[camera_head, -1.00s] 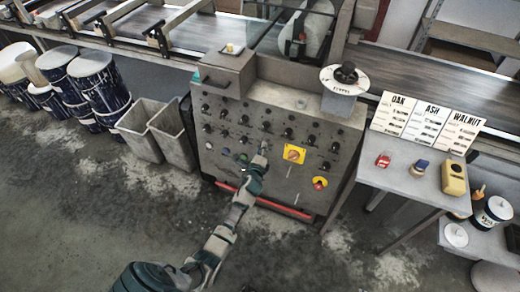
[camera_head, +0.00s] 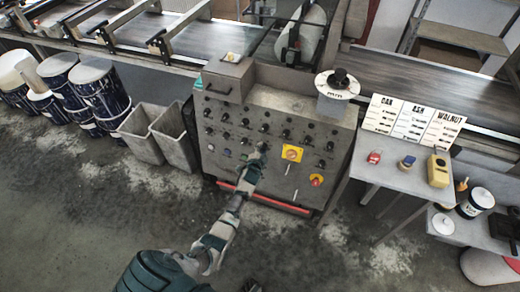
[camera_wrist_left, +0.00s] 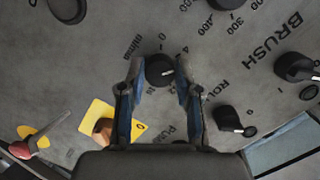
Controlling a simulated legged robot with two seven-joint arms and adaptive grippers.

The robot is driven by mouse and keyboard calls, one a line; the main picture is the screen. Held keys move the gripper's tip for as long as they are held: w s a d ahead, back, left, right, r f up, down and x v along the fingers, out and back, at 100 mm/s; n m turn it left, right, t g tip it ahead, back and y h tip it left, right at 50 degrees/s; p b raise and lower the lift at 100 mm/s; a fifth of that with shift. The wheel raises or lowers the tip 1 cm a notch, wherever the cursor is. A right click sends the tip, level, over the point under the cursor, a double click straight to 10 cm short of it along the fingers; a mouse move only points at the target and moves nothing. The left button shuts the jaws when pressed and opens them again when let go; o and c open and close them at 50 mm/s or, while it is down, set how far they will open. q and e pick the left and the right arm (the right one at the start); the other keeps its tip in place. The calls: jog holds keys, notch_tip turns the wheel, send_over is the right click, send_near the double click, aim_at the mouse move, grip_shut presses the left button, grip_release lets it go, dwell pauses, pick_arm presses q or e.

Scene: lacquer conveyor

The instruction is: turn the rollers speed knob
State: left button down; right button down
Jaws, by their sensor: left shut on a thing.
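The grey control panel (camera_head: 225,165) stands in the middle of the head view with several black knobs on its sloped face. My left gripper (camera_head: 260,150) reaches up to it and covers part of its middle. A "0" and a "4" are printed beside this knob. My right gripper is not in view.
A yellow plate with an orange switch (camera_head: 292,153) and a red knob on yellow (camera_head: 316,180) sit right of the gripper. More black knobs, one near "BRUSH" (camera_wrist_left: 295,67), surround it. A side table (camera_head: 385,172) stands right; grey bins (camera_head: 173,135) stand left.

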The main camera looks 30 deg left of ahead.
pick_arm(q)
jog(key=n+h+p, duration=0.1)
jog(key=n+p, duration=0.1)
jog(key=n, duration=0.3)
jog(key=shift+d+f, duration=0.1)
jog(key=shift+n+h+p, duration=0.3)
jog(key=shift+n+p, duration=0.1)
jog(key=shift+n, duration=0.3)
jog(key=shift+f+n+h, duration=0.1)
jog(key=shift+n+h, duration=0.2)
jog(key=shift+n, duration=1.1)
jog(key=shift+n+h, duration=0.3)
jog(key=shift+n, duration=0.6)
jog(key=shift+b, duration=0.3)
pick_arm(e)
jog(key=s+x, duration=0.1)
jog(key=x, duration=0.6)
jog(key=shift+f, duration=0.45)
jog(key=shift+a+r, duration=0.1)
pick_arm(q)
jog(key=shift+t, duration=0.3)
